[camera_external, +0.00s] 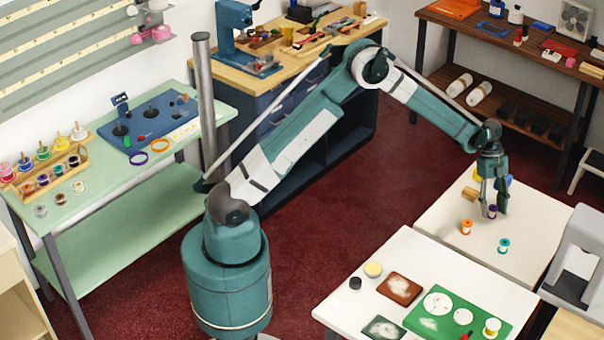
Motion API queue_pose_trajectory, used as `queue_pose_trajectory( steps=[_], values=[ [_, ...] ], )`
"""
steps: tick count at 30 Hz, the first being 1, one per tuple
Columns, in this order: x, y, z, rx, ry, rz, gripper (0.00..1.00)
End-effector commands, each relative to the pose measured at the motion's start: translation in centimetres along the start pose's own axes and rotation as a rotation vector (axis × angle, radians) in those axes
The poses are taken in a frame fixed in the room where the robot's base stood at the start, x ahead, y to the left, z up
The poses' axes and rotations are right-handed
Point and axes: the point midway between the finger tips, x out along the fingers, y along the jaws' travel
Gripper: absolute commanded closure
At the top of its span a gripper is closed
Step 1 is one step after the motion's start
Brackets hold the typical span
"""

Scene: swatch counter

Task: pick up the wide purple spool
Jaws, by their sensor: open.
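A small purple spool (492,212) stands on the far white table at the right. My gripper (494,208) points straight down over this table. It is open, with its fingers down on either side of the purple spool in this view. Part of the spool is hidden by a finger, and I cannot tell whether the fingers touch it. An orange spool (466,227) and a teal spool (503,246) stand apart from it, nearer the front of the table.
The near white table (350,312) holds a green board (462,318), a brown tray (399,288) and jars. A grey machine (577,255) stands at the right.

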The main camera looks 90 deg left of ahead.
Motion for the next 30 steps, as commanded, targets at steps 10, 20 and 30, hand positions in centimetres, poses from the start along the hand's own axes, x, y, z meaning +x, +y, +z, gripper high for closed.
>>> queue_pose_trajectory(
  steps=[10,20,30],
  values=[
    [0.0,0.0,0.0,0.0,0.0,0.0,0.85],
    [-0.1,0.0,0.0,0.0,0.0,0.0,0.85],
    [-2.6,0.0,-1.1,0.0,0.0,0.0,0.85]
  ],
)
